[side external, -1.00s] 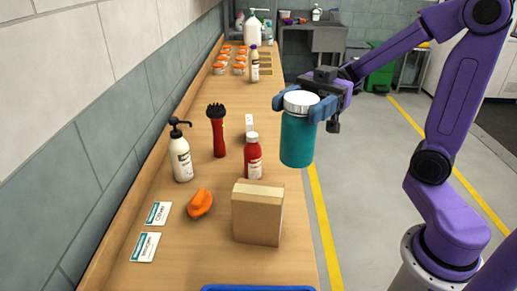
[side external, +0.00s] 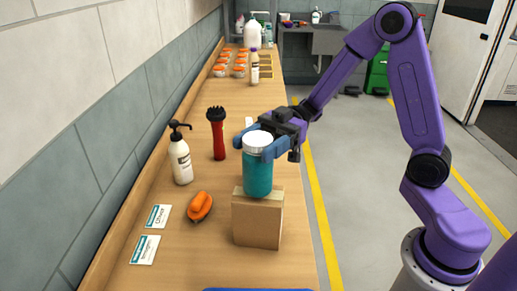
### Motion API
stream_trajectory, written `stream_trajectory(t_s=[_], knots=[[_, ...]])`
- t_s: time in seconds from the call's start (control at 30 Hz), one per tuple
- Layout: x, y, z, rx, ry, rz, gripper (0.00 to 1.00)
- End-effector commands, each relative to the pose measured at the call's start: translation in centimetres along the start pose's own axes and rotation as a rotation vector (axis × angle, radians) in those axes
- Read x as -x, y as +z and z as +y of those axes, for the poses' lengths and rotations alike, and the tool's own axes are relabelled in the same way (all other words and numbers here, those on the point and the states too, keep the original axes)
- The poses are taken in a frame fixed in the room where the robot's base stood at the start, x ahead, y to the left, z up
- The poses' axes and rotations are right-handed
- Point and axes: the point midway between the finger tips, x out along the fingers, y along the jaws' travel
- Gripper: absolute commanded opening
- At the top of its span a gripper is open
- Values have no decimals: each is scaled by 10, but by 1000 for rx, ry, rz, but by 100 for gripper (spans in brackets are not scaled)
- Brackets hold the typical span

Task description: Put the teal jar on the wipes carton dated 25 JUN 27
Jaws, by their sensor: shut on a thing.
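The teal jar (side external: 257,178) with a white lid is upright at the wipes carton, a plain brown box (side external: 257,221) near the front of the bench. My gripper (side external: 257,147) is shut on the jar near its lid. The jar's base overlaps the carton's top in the picture; I cannot tell whether it touches or hangs just above. No date is readable on the carton's visible faces, and no second carton shows clearly.
To the left stand a white pump bottle (side external: 181,160), a red and black torch-shaped item (side external: 218,134) and an orange object (side external: 200,206). Two cards (side external: 145,249) lie flat at the front left. A blue edge (side external: 258,289) shows at the bottom. Several orange-lidded jars (side external: 239,70) stand far back.

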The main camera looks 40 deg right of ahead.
Motion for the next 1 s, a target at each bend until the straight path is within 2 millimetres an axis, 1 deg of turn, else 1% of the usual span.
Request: stream_trajectory(t_s=[0.03,0.13,0.4,0.57,0.6,0.63,0.67,1.0], knots=[[0,6,0,-3,0,1,14],[0,11,0,0,1,1,14],[0,12,0,2,1,1,14],[0,15,0,-1,1,1,14],[0,15,0,0,1,0,74],[0,15,0,0,1,0,84],[0,15,0,0,1,0,89],[0,13,0,2,1,0,89]])
